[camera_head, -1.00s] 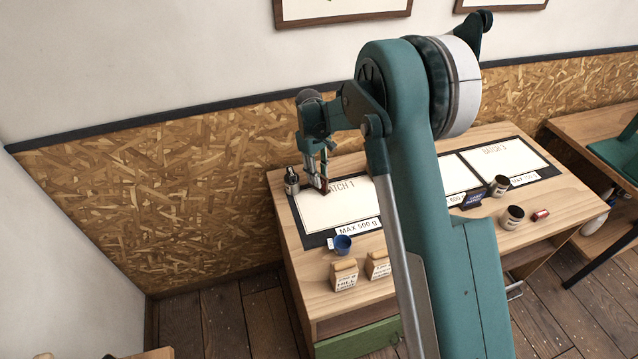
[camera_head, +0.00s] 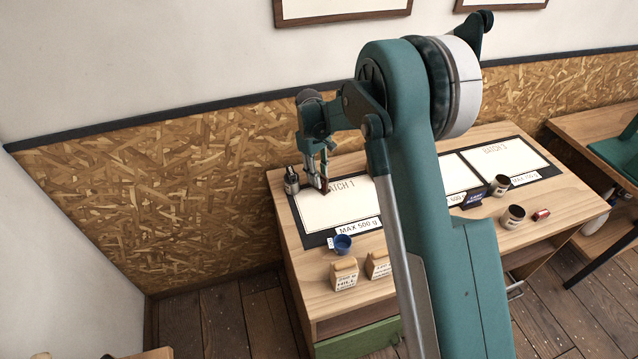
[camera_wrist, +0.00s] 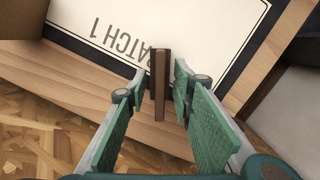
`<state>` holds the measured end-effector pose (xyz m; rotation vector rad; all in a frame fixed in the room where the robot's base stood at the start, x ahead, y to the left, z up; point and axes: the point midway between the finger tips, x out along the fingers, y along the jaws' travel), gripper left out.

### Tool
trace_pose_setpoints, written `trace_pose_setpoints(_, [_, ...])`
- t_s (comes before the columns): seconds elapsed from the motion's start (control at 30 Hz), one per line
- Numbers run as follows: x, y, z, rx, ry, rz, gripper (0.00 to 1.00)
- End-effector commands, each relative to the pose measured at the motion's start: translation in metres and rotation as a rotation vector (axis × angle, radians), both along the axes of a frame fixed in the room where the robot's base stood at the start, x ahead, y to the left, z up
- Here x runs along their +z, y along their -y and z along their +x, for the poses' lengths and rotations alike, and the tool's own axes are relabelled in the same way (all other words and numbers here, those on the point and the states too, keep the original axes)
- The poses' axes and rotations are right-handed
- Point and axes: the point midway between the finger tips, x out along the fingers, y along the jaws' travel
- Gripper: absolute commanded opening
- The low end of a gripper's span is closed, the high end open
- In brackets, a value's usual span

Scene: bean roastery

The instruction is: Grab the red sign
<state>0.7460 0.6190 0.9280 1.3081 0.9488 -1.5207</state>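A narrow dark reddish-brown piece, seen from above in the wrist view, stands on the Batch 1 mat; I take it for the red sign (camera_wrist: 160,84). Its face and any lettering are hidden from me. My gripper (camera_wrist: 160,76) points down at it with green-padded fingers on either side. The fingers are open, with a visible gap between each fingertip and the piece. In the head view my gripper (camera_head: 320,183) is low over the left part of the mat, and the piece shows small and dark between the fingertips.
The Batch 1 mat (camera_head: 318,214) lies on a wooden table. A small dark bottle (camera_head: 291,180) stands close left of my gripper. A blue sign (camera_head: 473,198), tins (camera_head: 513,217) and a small red item (camera_head: 541,214) are right.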

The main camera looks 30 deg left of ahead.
Motion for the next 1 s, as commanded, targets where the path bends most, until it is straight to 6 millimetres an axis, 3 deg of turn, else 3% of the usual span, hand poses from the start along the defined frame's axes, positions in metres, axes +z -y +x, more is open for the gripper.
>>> trace_pose_setpoints(0.43, [-0.0007, 0.0000, 0.0000, 0.000, 0.000, 0.000, 0.24])
trace_pose_setpoints(0.63, [-0.0007, 0.0000, 0.0000, 0.000, 0.000, 0.000, 0.00])
trace_pose_setpoints(1.0, [-0.0002, 0.0000, 0.0000, 0.000, 0.000, 0.000, 0.00])
